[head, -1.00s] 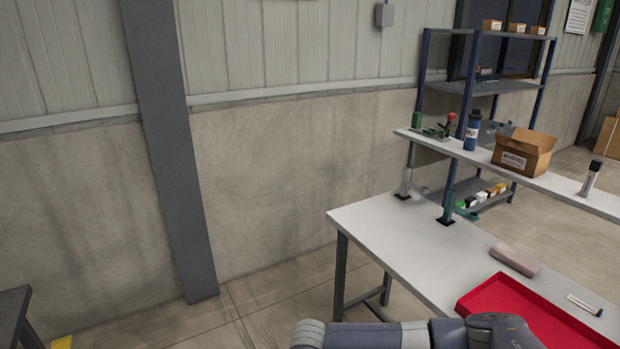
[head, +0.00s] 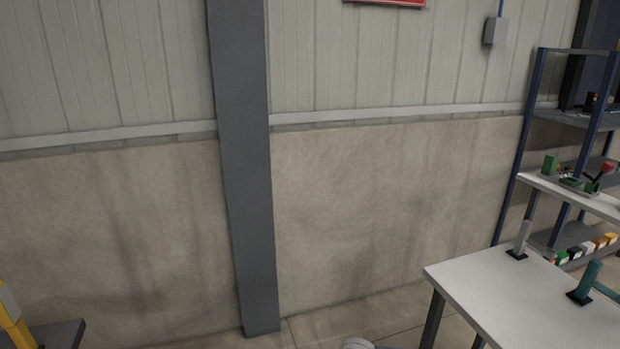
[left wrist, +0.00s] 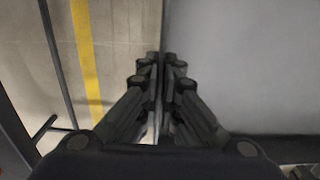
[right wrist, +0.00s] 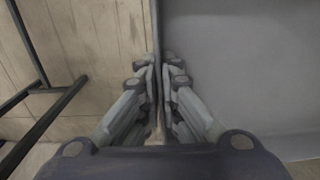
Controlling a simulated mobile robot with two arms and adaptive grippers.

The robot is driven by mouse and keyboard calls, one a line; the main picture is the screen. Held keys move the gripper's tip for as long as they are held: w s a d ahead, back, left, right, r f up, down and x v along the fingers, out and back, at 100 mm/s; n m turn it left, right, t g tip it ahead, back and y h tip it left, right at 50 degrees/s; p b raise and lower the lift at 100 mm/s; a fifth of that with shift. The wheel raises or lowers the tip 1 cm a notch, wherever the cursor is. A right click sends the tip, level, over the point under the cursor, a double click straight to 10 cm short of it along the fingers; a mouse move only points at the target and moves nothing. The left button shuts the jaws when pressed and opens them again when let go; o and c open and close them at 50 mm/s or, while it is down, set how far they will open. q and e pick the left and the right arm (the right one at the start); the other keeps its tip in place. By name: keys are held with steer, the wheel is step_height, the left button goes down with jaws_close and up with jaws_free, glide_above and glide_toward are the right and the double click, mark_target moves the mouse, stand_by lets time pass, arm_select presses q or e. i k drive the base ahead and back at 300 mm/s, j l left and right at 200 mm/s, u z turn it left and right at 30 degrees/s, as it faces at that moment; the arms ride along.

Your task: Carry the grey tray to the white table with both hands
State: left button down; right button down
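The grey tray fills the right side of the left wrist view (left wrist: 245,65) and of the right wrist view (right wrist: 245,70). My left gripper (left wrist: 162,66) is closed on the tray's rim wall, with a finger on each side. My right gripper (right wrist: 160,70) is closed on the tray's wall in the same way; the thin wall runs between its fingers. The tray and both grippers are outside the head view. A white table (head: 530,305) with small posts on it shows at the lower right of the head view, partly cut off.
A dark grey surface (head: 60,334) with a yellow object (head: 14,322) is at the lower left. A grey pillar (head: 245,170) stands against the wall. A shelf rack (head: 520,150) is at the right. Floor with a yellow line (left wrist: 85,60) shows beside the tray.

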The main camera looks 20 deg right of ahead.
mark_target(521, 312)
steer(key=i+u, duration=0.1)
steer(key=i, duration=1.65)
steer(key=i+z, duration=0.1)
steer(key=z, duration=2.75)
